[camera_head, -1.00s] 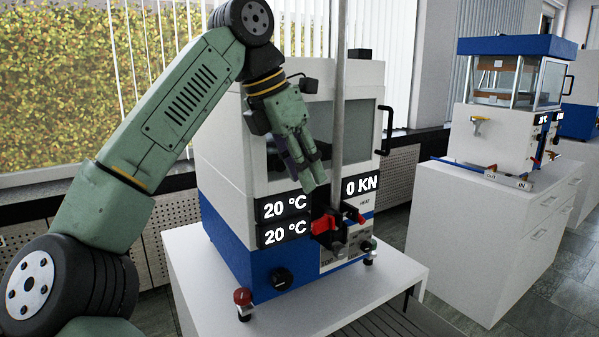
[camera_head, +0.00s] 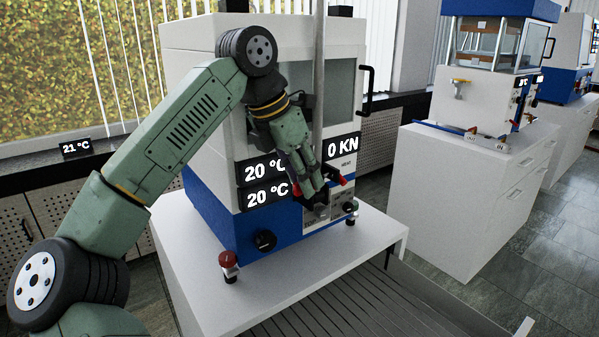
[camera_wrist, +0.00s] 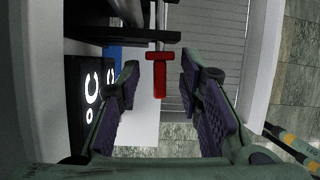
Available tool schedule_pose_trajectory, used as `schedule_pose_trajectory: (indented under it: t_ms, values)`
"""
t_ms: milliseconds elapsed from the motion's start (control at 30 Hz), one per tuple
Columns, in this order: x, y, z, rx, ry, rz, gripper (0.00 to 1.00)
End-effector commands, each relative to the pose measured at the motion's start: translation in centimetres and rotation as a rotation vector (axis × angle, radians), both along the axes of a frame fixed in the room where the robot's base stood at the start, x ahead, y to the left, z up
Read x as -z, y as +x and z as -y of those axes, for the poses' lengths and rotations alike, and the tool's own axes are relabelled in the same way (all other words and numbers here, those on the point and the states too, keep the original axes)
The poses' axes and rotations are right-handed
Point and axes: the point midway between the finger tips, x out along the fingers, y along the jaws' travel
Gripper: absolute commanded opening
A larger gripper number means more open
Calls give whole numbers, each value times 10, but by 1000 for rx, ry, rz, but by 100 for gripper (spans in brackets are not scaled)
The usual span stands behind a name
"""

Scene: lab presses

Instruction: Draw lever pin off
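The lever pin (camera_wrist: 159,73) is a red T-shaped piece in the wrist view. It lies between my two fingertips in the picture, with clear gaps on both sides. In the head view only a little red (camera_head: 335,172) shows behind my fingers. The lever (camera_head: 318,65) is a long grey bar standing upright at the front of the press (camera_head: 205,100). My gripper (camera_head: 312,190) is in front of the lever's lower end, fingers pointing down. In the wrist view, its purple-padded fingers are spread and hold nothing. How far the pin is from the pads in depth is unclear.
The press stands on a white bench (camera_head: 205,290) with a black knob (camera_head: 264,240) and a red-topped button (camera_head: 229,262) in front. Displays (camera_head: 268,196) sit close left of my gripper. Another white cabinet (camera_head: 455,190) stands to the right, with floor between.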

Motion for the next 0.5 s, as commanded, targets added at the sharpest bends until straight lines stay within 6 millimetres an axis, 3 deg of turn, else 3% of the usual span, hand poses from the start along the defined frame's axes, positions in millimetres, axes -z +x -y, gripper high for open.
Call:
schedule_pose_trajectory:
  t_ms: [500]
  values:
    - [0, 0, 0, 0, 0, 0, 0]
